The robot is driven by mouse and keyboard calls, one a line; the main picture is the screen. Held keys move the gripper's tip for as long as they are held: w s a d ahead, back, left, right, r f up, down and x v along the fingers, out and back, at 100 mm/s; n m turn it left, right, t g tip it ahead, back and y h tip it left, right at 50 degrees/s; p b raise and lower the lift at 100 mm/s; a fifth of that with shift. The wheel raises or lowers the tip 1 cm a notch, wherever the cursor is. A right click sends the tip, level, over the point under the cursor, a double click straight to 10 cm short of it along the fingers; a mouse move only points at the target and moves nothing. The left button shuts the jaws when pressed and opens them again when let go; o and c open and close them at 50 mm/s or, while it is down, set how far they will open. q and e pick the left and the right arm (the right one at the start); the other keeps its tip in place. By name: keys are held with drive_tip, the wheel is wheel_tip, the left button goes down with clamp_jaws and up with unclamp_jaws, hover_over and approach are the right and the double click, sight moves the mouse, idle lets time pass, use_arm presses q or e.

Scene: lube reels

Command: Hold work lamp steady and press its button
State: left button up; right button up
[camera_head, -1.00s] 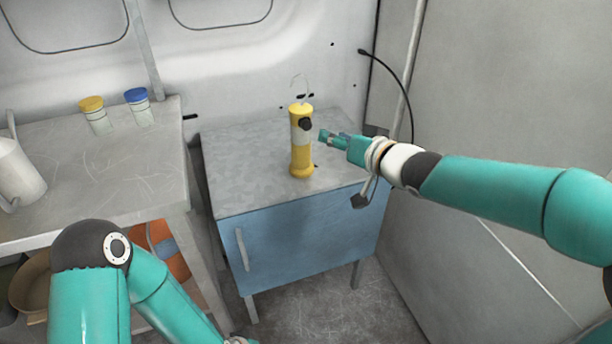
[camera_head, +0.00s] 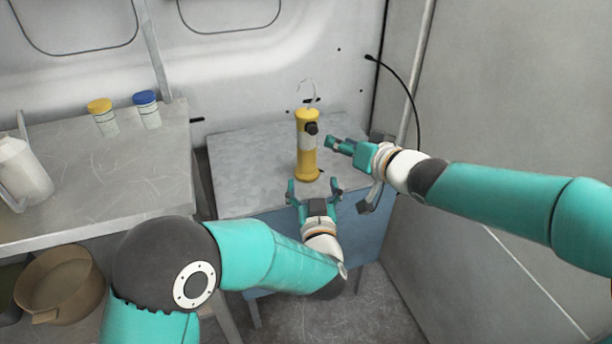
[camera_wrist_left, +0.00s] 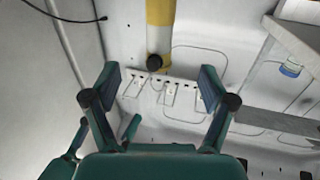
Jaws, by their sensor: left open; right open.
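The yellow work lamp (camera_head: 307,165) stands upright on the blue cabinet, with a pale band and a wire hook on top. Its black round button (camera_head: 312,128) faces right and forward. My left gripper (camera_head: 314,190) is open and empty, just in front of the lamp's base, apart from it. In the left wrist view the lamp (camera_wrist_left: 160,12) and its button (camera_wrist_left: 154,62) show beyond the spread fingers. My right gripper (camera_head: 337,146) is to the right of the lamp, pointing at it near button height, with a small gap; its fingers look close together in this view.
The blue cabinet (camera_head: 235,150) has a grey top with free room left of the lamp. A bench (camera_head: 75,195) at left holds a yellow-lidded jar (camera_head: 103,117), a blue-lidded jar (camera_head: 147,109) and a white jug (camera_head: 22,172). A wall and black cable (camera_head: 412,95) are at right.

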sight(308, 147)
use_arm(q)
drive_tip(key=w, duration=1.1)
drive_tip(key=w+a, duration=0.1)
drive_tip(key=w, duration=0.4)
drive_tip(key=shift+w+r, duration=0.1)
drive_tip(key=shift+w, duration=0.3)
drive_tip(key=shift+c, duration=0.2)
clamp_jaws()
use_arm(e)
clamp_jaws()
idle(0.7)
use_arm(q)
drive_tip(key=shift+w, duration=0.15)
use_arm(e)
drive_tip(key=shift+w, duration=0.2)
idle(1.0)
